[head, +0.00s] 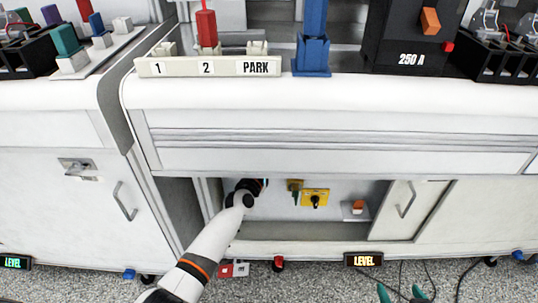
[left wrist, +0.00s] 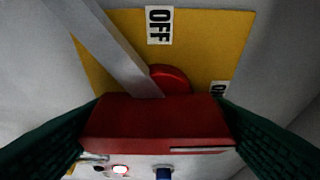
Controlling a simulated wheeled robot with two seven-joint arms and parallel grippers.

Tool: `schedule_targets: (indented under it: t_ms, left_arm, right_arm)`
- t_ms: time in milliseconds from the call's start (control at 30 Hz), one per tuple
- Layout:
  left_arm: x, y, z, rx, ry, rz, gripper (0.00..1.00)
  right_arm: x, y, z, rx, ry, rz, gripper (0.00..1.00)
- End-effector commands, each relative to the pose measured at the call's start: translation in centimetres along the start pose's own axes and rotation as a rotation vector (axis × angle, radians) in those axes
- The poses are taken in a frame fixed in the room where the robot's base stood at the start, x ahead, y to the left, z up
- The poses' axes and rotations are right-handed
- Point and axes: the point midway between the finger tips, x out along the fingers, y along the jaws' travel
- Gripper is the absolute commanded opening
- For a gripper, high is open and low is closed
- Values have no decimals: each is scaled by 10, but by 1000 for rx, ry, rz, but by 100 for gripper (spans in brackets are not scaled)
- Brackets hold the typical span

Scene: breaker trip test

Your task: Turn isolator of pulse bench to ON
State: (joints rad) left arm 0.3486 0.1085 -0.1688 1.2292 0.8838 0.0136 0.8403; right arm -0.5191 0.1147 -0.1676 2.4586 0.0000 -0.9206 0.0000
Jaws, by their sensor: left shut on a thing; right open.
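In the left wrist view, the isolator is a yellow plate (left wrist: 215,45) with a round red hub (left wrist: 172,78) and a red handle block (left wrist: 155,125). A label reading OFF (left wrist: 159,26) is at the top of the plate; a partly hidden label (left wrist: 218,88) is at its right. My left gripper (left wrist: 155,135) is shut on the handle, a dark green finger on each side. In the head view, my left gripper (head: 264,184) is inside the open cabinet bay; the isolator is not clearly visible there. My right gripper (head: 399,289) is open and empty at the bottom edge.
A grey bar (left wrist: 105,45) crosses the plate. The bay also holds a yellow plate with a black knob (head: 316,198), a yellow-topped plug (head: 295,188) and an orange switch (head: 357,207). The bench top (head: 330,92) overhangs; cables (head: 428,272) lie on the floor.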

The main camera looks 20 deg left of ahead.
Motion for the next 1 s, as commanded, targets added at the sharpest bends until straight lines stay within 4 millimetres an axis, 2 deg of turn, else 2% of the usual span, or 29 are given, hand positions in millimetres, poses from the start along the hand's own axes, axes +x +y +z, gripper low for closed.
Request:
schedule_targets:
  t_ms: [500, 533, 667, 1000]
  left_arm:
    - [0, 2, -1, 11, 3, 8, 50]
    - [0, 2, -1, 11, 3, 8, 74]
    - [0, 2, -1, 10, 2, 7, 95]
    - [-2, 0, 0, 9, 1, 5, 95]
  right_arm:
    - [-2, -1, -7, 0, 41, -3, 58]
    - [-2, -1, -7, 0, 41, -3, 58]
    - [-2, -1, -7, 0, 41, -3, 58]
    - [-2, -1, -7, 0, 44, -3, 58]
